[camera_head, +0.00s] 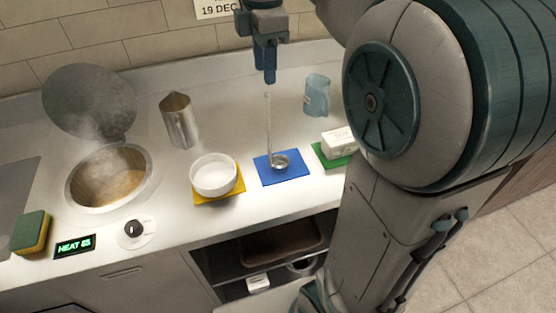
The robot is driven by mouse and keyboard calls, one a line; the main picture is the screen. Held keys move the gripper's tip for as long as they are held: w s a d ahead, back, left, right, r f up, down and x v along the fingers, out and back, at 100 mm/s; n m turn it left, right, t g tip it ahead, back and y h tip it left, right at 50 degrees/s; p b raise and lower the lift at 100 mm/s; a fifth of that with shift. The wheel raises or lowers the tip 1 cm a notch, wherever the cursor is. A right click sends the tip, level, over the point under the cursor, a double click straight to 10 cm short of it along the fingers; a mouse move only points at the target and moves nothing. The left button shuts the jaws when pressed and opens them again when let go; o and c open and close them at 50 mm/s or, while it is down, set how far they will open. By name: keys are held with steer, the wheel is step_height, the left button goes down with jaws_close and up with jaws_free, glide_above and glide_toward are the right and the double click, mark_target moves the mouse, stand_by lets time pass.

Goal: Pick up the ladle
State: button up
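The ladle (268,124) stands on a blue mat (291,179) on the counter. Its bowl rests on the mat and its thin handle points up, close to upright. My gripper (269,80) hangs above the handle's top end, pointing down. A small gap seems to show between the fingertips and the handle. I cannot tell from this view whether the fingers are apart.
A white bowl (213,176) sits on a yellow mat (236,192) left of the ladle. A white block (338,140) sits on a green mat (325,160) at right. A metal jug (179,121) and a blue cup (316,96) stand behind. A steaming well (108,178) is at left.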

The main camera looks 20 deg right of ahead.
mark_target(269, 114)
steer(key=f, duration=1.1)
steer(key=shift+s+d, duration=0.1)
steer(key=shift+d, duration=0.1)
steer(key=shift+r, duration=0.1)
jaws_close()
